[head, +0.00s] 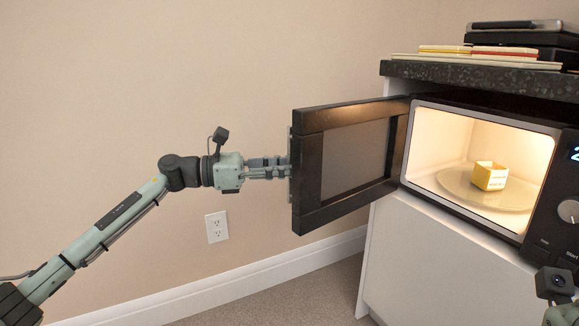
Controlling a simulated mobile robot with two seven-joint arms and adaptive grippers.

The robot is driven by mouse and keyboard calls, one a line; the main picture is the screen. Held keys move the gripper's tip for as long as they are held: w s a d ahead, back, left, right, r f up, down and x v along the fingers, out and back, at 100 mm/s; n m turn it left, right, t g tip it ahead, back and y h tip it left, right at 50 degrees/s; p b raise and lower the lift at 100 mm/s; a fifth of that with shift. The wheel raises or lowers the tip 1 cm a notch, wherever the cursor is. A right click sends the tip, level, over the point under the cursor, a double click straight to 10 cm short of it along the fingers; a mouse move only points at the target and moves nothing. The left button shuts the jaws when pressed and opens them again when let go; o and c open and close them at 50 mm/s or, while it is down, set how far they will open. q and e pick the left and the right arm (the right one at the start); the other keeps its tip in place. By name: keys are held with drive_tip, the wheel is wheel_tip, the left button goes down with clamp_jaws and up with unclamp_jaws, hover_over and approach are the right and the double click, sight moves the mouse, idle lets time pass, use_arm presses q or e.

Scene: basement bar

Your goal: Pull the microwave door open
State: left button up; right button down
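The microwave (541,190) sits in a white cabinet at the right, with its inside lit. Its black-framed door (310,168) stands wide open, swung out to the left. My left gripper (284,167) is at the outer edge of the door, its fingertips partly hidden behind the door frame. I cannot tell whether its fingers are closed on a handle there.
Inside the microwave a small yellow box (489,176) stands on a glass turntable (455,187). A dark speckled countertop (440,73) above holds books (505,60) and dark flat items (515,38). The wall has an outlet (216,227). Floor (290,300) in front of the cabinet's left side is clear.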

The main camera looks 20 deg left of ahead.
use_arm(q)
drive_tip(key=v, duration=1.2)
idle(0.3)
